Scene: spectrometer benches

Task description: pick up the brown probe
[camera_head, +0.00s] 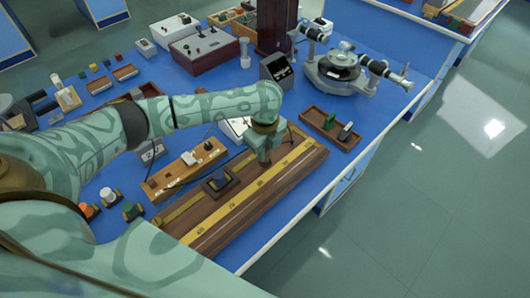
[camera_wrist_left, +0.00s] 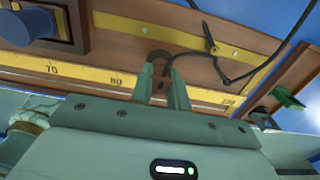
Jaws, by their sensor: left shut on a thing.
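My left gripper (camera_head: 265,160) reaches down over the long wooden board with the yellow scale (camera_head: 245,205). In the left wrist view its two fingers (camera_wrist_left: 162,82) are close together, shut on a small brown thing (camera_wrist_left: 158,58) with a dark cable beside it, which looks like the brown probe. The fingers hide much of it. In the head view the gripper covers it. I cannot tell whether it touches the board. My right gripper is not in view.
A dark block (camera_head: 219,184) sits on the board. A wooden strip with terminals (camera_head: 186,170) lies left of it. A brown tray (camera_head: 331,127) and a grey spectrometer (camera_head: 340,70) stand to the right and behind. Open floor (camera_head: 430,190) lies beyond the bench's right edge.

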